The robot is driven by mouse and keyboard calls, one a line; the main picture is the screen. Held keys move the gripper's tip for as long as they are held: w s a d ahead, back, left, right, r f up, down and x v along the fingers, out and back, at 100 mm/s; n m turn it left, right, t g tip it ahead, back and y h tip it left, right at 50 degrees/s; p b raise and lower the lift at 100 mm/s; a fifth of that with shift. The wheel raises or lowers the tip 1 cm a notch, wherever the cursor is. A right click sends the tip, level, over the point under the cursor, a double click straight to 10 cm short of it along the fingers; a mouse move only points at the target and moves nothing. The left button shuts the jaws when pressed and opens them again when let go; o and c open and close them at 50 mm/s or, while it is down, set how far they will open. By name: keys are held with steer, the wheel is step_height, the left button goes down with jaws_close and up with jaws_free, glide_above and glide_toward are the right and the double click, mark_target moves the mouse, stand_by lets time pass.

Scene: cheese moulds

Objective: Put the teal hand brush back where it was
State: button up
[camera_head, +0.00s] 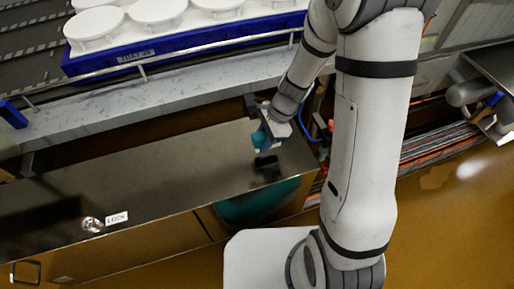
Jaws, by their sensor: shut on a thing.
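The teal hand brush (260,139) shows as a small teal patch at the tip of my gripper (267,128), near the right end of a dark glossy cabinet top (170,170). My gripper points down and is shut on the brush. My wrist hides much of the brush. I cannot tell whether it touches the cabinet top. A dark patch, perhaps its shadow or reflection, lies just below it in the picture.
A blue crate (130,62) with several white round moulds (158,10) stands on a conveyor behind a metal rail. A round knob (92,225) and a "LOCK" label are on the cabinet. Cables (440,148) run at the right. The cabinet top's middle looks clear.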

step_height(320, 180, down, 4)
steer(key=shift+d+f+b, duration=0.15)
steer(key=shift+f+b, duration=0.05)
steer(key=shift+b, duration=0.4)
steer(key=shift+r, duration=0.15)
steer(key=o, duration=0.5)
steer(key=shift+f, duration=0.25)
steer(key=o, duration=0.5)
steer(key=shift+r, duration=0.1)
